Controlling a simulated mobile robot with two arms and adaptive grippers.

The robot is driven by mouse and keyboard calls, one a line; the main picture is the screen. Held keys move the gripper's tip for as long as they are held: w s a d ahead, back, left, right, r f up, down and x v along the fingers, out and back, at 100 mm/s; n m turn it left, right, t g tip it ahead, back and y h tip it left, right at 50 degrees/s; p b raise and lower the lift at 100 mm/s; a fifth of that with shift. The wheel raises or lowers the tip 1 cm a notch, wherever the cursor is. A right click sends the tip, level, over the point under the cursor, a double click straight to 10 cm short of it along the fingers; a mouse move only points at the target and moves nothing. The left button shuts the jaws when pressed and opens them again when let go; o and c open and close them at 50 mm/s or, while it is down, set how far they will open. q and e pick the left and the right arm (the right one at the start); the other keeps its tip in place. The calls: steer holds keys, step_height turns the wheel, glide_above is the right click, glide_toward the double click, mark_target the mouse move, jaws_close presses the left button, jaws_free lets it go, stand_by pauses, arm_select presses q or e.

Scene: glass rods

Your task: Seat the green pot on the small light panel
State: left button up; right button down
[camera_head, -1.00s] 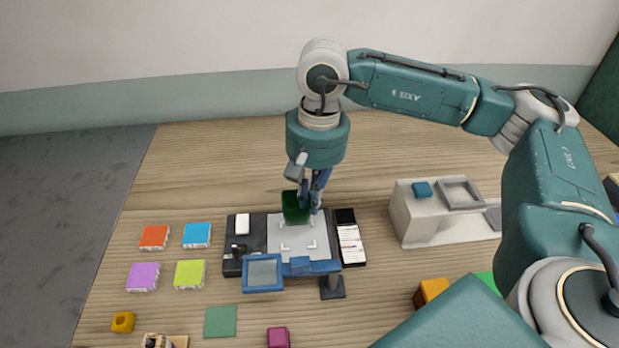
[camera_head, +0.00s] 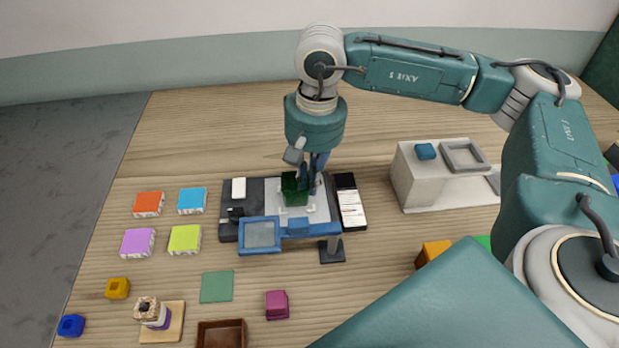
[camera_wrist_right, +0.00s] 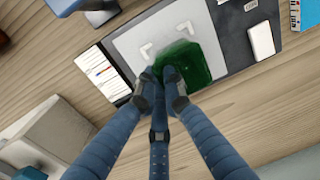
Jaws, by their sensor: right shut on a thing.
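The dark green pot (camera_head: 291,191) is between the fingers of my right gripper (camera_head: 306,182), over the small light panel (camera_head: 321,208). The pot looks upright in the head view. In the right wrist view the pot (camera_wrist_right: 203,62) covers part of the pale panel (camera_wrist_right: 135,45), and white corner marks show beside it. The fingers of my right gripper (camera_wrist_right: 160,82) are shut on the pot's near side. I cannot tell whether its base touches the panel. My left gripper is not in view.
A blue-framed lens (camera_head: 260,235) on a stand crosses the panel's front edge. A grey block (camera_head: 420,180) stands further right. Coloured tiles (camera_head: 149,204) lie left. Bare wood lies behind the panel.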

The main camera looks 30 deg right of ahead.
steer(key=c, duration=1.8)
jaws_free()
step_height(320, 180, up, 12)
steer(key=shift+s+d, duration=0.15)
steer(key=shift+d, duration=0.15)
